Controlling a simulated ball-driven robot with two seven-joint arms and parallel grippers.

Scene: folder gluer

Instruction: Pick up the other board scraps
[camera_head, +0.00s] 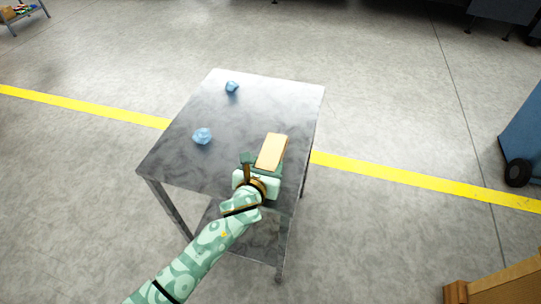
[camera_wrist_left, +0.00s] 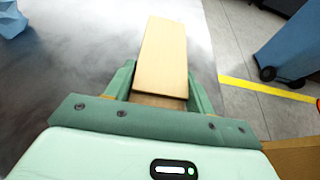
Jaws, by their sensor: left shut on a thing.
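My left gripper (camera_head: 262,168) is over the near right part of a grey metal table (camera_head: 222,112). It is shut on a flat tan board scrap (camera_head: 272,150), which sticks out ahead of the fingers. In the left wrist view, the board scrap (camera_wrist_left: 163,55) sits between the two green fingers of the left gripper (camera_wrist_left: 160,90). I cannot tell whether the scrap touches the table top. My right gripper is not in view.
Two crumpled blue pieces lie on the table, one (camera_head: 202,136) at the left and one (camera_head: 232,87) near the far edge. A blue wheeled bin (camera_head: 524,140) stands at the right. A wooden item (camera_head: 500,287) is at the lower right. Open floor surrounds the table.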

